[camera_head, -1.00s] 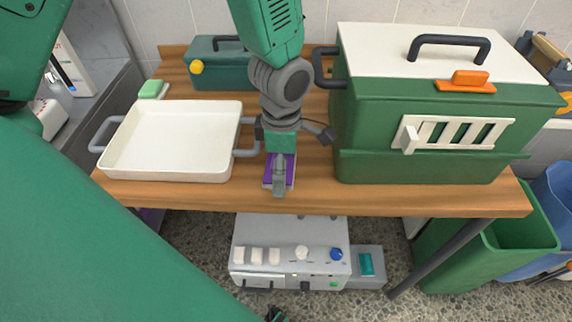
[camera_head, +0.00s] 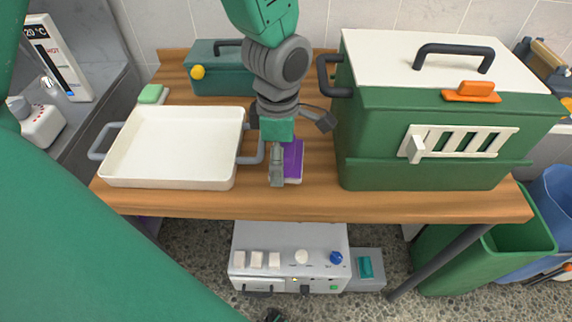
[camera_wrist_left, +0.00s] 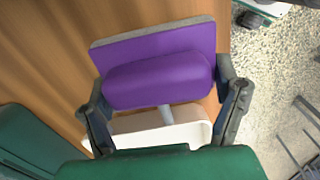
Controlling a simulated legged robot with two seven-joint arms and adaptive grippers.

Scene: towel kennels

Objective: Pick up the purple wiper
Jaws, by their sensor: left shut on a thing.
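The purple wiper (camera_head: 292,160), with a purple pad, grey edge and whitish part, is at the front middle of the wooden table (camera_head: 200,202). My left gripper (camera_head: 278,180) reaches down from above and is shut on it. In the left wrist view, the wiper (camera_wrist_left: 160,80) sits between the two fingers of my left gripper (camera_wrist_left: 165,108), with a pale stem and white part below the purple body. A finger hides part of it in the head view. I cannot tell whether it touches the table. My right gripper is not in view.
A white tray (camera_head: 112,178) with grey handles stands left of my gripper, and a green kennel (camera_head: 370,160) with a white roof stands close on the right. A teal box (camera_head: 225,85) and green sponge (camera_head: 151,94) are behind. The table's front edge is near.

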